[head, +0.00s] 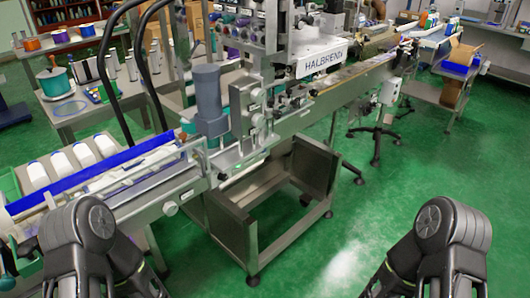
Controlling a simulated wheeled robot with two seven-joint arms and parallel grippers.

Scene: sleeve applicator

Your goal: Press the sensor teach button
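The sleeve applicator (270,80) stands upright in the middle of the head view, with a white nameplate (325,61) on its upper right. Small fittings and round parts sit on its front, near a grey cylinder (208,92). The sensor teach button is too small to tell among them. My two arms come in at the lower left and lower right, below and apart from the machine. Only their dark upper links show, so neither gripper is in view.
A conveyor (150,188) runs from the lower left to the applicator, with white bottles (60,163) behind it. A metal frame (275,195) stands under the machine. Green floor (400,185) is clear at the right front.

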